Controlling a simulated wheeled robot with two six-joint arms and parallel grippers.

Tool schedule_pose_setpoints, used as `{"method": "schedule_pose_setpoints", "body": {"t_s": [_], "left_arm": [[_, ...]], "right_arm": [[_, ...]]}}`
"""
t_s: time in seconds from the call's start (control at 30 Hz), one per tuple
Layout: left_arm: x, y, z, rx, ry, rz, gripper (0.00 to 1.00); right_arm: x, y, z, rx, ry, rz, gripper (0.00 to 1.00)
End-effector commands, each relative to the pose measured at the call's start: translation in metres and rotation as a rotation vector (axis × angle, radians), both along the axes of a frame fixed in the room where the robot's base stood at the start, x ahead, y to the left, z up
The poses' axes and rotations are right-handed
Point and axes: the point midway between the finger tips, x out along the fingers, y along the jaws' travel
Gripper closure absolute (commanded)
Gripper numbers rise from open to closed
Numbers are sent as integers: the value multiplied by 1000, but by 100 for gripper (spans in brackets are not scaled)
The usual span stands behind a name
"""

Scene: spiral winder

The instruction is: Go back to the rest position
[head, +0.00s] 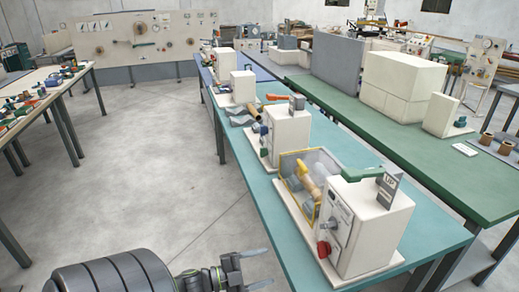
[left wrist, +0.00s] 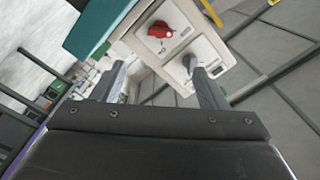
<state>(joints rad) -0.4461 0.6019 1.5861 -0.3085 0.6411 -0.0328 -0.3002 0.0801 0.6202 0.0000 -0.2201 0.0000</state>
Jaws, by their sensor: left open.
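My left gripper (head: 266,268) is at the bottom of the head view, open and empty, over the floor and left of the teal bench (head: 262,183). The spiral winder (head: 368,225) stands on the near end of that bench. In the left wrist view, the red knob (left wrist: 160,30) and a dark knob (left wrist: 189,62) show on the white panel, beyond my parted fingers (left wrist: 160,85). The fingers look apart from the panel. My right gripper is out of view.
More white machines (head: 287,133) stand along the teal bench. A green bench (head: 440,165) with large white boxes runs beside it. A table with tools (head: 35,92) is at the left. The grey floor (head: 160,165) between is clear.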

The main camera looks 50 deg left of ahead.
Motion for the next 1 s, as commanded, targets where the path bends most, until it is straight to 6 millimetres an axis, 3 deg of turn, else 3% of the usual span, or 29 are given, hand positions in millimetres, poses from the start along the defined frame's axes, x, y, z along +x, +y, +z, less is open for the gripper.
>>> {"method": "schedule_pose_setpoints", "body": {"t_s": [0.7,0.77,0.87,1.0], "left_arm": [[-2,4,-6,-6,14,18,33],[-3,10,-19,-18,45,58,33],[-7,28,-62,-59,152,184,33],[-35,50,-158,-148,397,429,33]], "right_arm": [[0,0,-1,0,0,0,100],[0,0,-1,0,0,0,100],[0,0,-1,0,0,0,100],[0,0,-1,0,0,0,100]]}}
